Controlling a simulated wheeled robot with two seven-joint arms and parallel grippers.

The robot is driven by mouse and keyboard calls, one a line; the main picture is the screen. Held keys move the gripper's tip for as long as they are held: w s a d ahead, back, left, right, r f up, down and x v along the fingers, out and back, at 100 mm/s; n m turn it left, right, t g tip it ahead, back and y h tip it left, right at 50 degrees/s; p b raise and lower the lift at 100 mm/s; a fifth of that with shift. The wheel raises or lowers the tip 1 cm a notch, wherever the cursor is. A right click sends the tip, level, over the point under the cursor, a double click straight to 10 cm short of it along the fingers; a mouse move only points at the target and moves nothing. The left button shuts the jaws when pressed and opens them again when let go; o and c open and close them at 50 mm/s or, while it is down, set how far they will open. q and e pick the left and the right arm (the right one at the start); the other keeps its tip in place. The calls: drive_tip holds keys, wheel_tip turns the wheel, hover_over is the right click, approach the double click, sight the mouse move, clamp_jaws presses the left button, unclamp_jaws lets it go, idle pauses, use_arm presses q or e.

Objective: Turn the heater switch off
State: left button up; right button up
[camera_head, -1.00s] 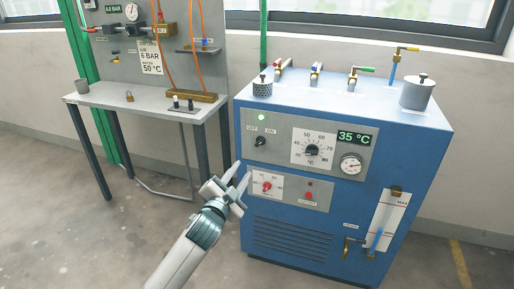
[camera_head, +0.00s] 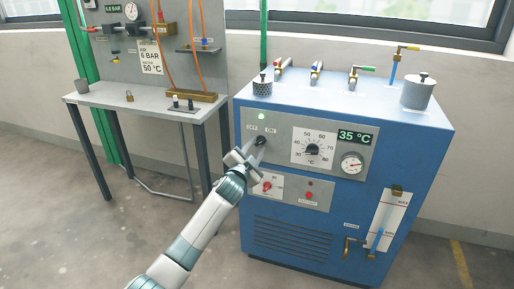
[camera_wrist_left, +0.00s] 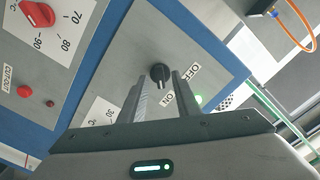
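The heater switch (camera_head: 261,141) is a small black knob on the grey upper panel of the blue unit, under a lit green lamp (camera_head: 261,116). In the left wrist view the switch (camera_wrist_left: 160,72) lies between and just beyond my fingertips, and its lever seems to point toward the ON label (camera_wrist_left: 168,98). The OFF label (camera_wrist_left: 196,70) is on the other side. My left gripper (camera_head: 248,153) is open in front of the switch, and its fingers (camera_wrist_left: 161,92) straddle the knob's line. Whether they touch it I cannot tell. My right gripper is out of view.
The blue unit (camera_head: 290,262) also carries a dial (camera_head: 312,150), a 35 °C display (camera_head: 355,137), a gauge (camera_head: 352,163), and a lower panel with a red knob (camera_head: 266,187) and red button (camera_head: 308,195). A grey bench (camera_head: 150,96) stands to the left.

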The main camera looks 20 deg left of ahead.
use_arm(q)
drive_tip(key=shift+w, duration=0.65)
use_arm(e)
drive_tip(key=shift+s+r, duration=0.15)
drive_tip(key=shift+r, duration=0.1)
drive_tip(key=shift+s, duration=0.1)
use_arm(q)
clamp_jaws()
